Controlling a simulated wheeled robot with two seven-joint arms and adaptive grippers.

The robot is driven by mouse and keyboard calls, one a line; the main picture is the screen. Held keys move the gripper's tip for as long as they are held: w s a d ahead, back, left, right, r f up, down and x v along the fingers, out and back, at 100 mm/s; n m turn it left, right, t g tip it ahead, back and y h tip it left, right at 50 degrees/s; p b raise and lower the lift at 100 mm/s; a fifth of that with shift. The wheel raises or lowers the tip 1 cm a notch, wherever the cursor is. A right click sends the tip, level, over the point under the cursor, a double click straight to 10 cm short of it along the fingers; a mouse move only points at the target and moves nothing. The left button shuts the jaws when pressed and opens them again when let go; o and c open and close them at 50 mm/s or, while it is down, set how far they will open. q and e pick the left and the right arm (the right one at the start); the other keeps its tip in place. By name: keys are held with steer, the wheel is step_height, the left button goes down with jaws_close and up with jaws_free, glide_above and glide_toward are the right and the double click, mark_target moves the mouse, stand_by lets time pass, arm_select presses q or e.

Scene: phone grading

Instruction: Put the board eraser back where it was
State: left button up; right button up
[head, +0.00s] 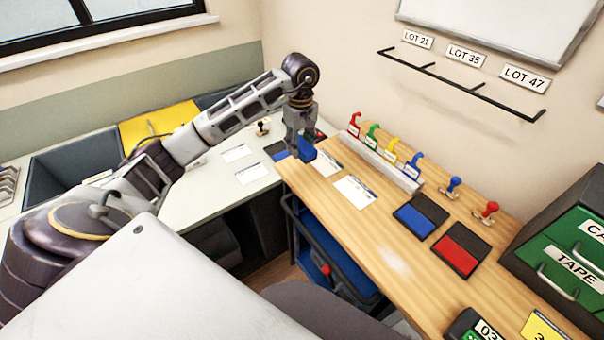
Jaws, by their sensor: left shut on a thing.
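My left gripper (301,130) reaches in from the left and points down over the back left end of the wooden table. It is shut on a small blue block (307,150), which looks like the board eraser. The fingers hide part of the block. I cannot tell whether its underside touches the table or hangs just above it. The whiteboard (510,25) is on the wall at the upper right. My right gripper is not in view.
A black wall rail (460,84) runs below several LOT signs. A green-drawered cabinet (560,245) stands right. The table's front middle is clear.

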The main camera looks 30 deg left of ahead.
arm_select(q)
steer(key=p, duration=0.1)
glide_above(301, 174)
steer(key=shift+f, duration=3.15)
steer(key=shift+s, duration=0.1)
steer(key=shift+f+p, duration=0.3)
steer(key=shift+f, duration=1.55)
steer(key=shift+f, duration=0.15)
steer(key=o, duration=0.9)
